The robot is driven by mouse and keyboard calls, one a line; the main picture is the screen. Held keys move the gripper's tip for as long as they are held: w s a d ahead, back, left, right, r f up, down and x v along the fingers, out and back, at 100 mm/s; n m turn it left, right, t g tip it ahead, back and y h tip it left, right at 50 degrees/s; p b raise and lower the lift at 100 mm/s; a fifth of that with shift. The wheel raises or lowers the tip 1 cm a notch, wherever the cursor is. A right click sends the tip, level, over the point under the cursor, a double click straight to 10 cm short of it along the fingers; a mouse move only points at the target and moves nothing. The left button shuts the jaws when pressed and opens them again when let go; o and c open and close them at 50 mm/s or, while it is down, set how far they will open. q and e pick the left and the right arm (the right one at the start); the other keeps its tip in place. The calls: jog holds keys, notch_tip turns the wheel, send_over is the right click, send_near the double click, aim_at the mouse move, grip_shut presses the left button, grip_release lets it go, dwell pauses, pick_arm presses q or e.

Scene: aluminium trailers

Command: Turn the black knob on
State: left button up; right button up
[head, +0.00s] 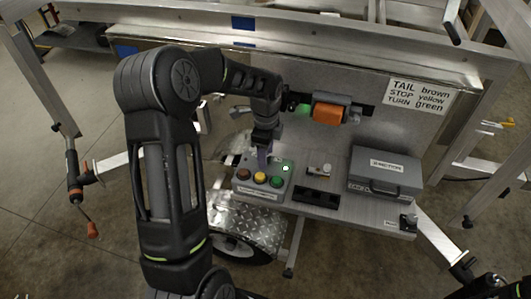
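A grey control box (243,190) sits on the left of the metal shelf. Its top carries a red button (244,174), a yellow button (260,178), a green button (277,181) and a lit green lamp (286,168). My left gripper (262,160) points down over the back of this box and hides part of its top. Its fingers look narrow; any gap or contact is too small to tell. A small black knob-like part (408,219) stands at the shelf's front right corner, apart from the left gripper. Its setting cannot be read. My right gripper cannot be made out clearly at the bottom right.
A grey case (386,172) stands on the right of the shelf (350,212). A black tray-like part (316,198) lies mid-shelf. Trailer rails surround the shelf.

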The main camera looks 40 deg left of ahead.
pick_arm(q)
jog(key=shift+o, duration=0.3)
notch_tip(320, 180, up, 8)
jog(key=shift+f, duration=0.1)
dwell(0.4)
dwell(0.4)
